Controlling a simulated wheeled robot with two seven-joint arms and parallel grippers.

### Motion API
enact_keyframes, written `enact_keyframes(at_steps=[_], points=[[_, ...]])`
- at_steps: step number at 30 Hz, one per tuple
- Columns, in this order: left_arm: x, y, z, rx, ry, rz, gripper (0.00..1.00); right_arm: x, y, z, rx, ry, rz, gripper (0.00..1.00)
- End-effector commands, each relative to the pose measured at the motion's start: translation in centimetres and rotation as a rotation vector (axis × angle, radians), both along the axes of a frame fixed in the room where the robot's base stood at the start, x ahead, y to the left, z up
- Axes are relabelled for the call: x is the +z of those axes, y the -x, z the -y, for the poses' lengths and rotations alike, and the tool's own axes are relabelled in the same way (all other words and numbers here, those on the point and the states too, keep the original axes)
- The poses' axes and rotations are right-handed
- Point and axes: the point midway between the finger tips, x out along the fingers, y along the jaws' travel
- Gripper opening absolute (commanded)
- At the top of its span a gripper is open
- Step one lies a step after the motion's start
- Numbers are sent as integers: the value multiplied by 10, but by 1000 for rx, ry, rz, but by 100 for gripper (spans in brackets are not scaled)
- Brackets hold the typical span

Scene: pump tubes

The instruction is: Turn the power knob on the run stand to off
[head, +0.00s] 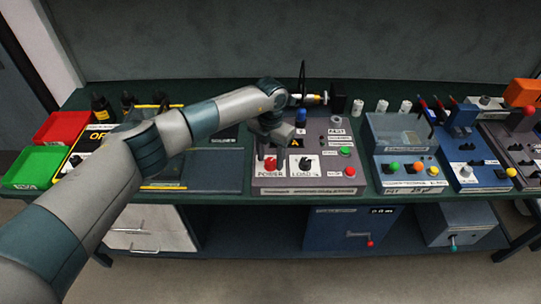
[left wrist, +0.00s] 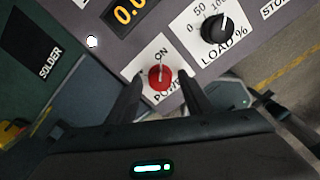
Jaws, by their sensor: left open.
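The run stand (head: 318,183) is a grey panel box on the bench. Its red power knob (head: 270,164) sits at the front left, beside the black load knob (head: 304,163). In the left wrist view the power knob (left wrist: 160,78) lies between my fingers, with the ON label just above it. A pale mark on it seems to point toward ON. My left gripper (head: 271,146) is open, pointing down over the power knob, with one finger (left wrist: 131,98) on each side. I cannot tell whether the fingers touch it. The OFF label is not visible. My right gripper is not in view.
Green and red buttons (head: 350,172) sit at the stand's right. A blue panel box (head: 405,185) stands to the right, close by. A dark mat (head: 215,170) lies to the left. Red and green trays (head: 35,165) are at the far left.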

Motion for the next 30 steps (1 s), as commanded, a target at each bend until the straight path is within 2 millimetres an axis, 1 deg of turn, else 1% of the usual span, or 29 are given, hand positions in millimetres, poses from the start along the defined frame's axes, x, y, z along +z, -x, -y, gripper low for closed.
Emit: enact_keyframes(at_steps=[8,11,12,13,14,23,30], points=[[-1,0,0,0,0,0,46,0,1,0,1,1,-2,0],[-1,0,0,0,0,0,25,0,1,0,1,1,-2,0],[-1,0,0,0,0,0,15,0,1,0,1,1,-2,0],[-1,0,0,0,0,0,8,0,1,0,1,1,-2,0],[-1,0,0,0,0,0,5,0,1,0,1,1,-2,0],[-1,0,0,17,0,0,5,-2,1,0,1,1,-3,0],[-2,0,0,96,1,1,5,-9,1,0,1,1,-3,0]])
